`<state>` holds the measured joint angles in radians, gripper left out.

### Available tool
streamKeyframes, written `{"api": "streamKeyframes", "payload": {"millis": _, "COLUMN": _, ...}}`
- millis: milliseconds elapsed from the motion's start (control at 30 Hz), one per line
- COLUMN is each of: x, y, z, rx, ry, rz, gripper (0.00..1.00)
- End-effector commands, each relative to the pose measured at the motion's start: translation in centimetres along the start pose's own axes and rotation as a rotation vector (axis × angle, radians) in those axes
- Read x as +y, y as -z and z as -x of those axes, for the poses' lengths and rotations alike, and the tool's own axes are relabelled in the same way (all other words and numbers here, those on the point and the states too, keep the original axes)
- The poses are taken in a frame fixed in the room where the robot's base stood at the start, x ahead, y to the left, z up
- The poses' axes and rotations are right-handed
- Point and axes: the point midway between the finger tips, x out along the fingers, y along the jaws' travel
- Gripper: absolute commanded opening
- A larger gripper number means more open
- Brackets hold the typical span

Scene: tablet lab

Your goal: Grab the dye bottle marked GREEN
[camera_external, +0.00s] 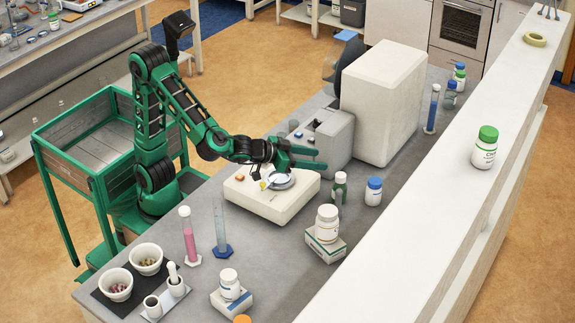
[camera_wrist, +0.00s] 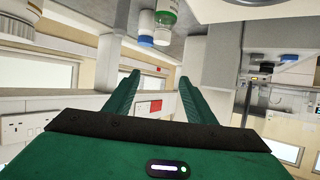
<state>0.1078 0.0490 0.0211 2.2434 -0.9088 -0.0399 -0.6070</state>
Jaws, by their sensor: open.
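A small green bottle with a white cap (camera_external: 340,188) stands upright on the grey bench, right of the white balance. Its label is too small to read. A white bottle with a blue cap (camera_external: 374,191) stands just right of it. In the wrist view, which looks upside down, a bottle with a green band (camera_wrist: 169,14) and a blue-capped bottle (camera_wrist: 147,22) show at the top, beyond the fingertips. My gripper (camera_external: 321,159) is open and empty, above and left of the green bottle and apart from it. Its two green fingers also show in the wrist view (camera_wrist: 158,84).
The balance (camera_external: 270,205) lies below my wrist. A grey and white instrument (camera_external: 383,100) stands behind my gripper. A white jar on a box (camera_external: 326,224) stands in front of the green bottle. A raised white shelf (camera_external: 450,180) runs along the right, holding a green-capped bottle (camera_external: 484,150).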

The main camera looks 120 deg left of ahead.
Motion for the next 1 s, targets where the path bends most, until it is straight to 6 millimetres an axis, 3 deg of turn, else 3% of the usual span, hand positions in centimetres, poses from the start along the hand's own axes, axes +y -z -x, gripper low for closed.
{"api": "streamKeyframes", "payload": {"millis": 33, "x": 0.0, "y": -1.5, "z": -0.6, "rx": -0.004, "ry": 0.003, "rz": -0.007, "gripper": 0.50}}
{"api": "streamKeyframes", "payload": {"millis": 133, "x": 0.0, "y": -3.4, "z": -1.4, "rx": -0.003, "ry": 0.001, "rz": -0.005, "gripper": 0.50}}
{"api": "streamKeyframes", "payload": {"millis": 300, "x": 0.0, "y": -4.9, "z": -2.1, "rx": -0.001, "ry": 0.000, "rz": 0.000, "gripper": 0.50}}
{"api": "streamKeyframes", "payload": {"millis": 467, "x": 0.1, "y": -5.0, "z": -3.3, "rx": -0.001, "ry": 0.001, "rz": 0.002, "gripper": 0.50}}
{"api": "streamKeyframes", "payload": {"millis": 733, "x": 0.1, "y": -5.0, "z": -7.1, "rx": -0.002, "ry": 0.002, "rz": 0.002, "gripper": 0.50}}
{"api": "streamKeyframes", "payload": {"millis": 1000, "x": 0.1, "y": -4.9, "z": -8.2, "rx": 0.000, "ry": 0.000, "rz": 0.002, "gripper": 0.50}}
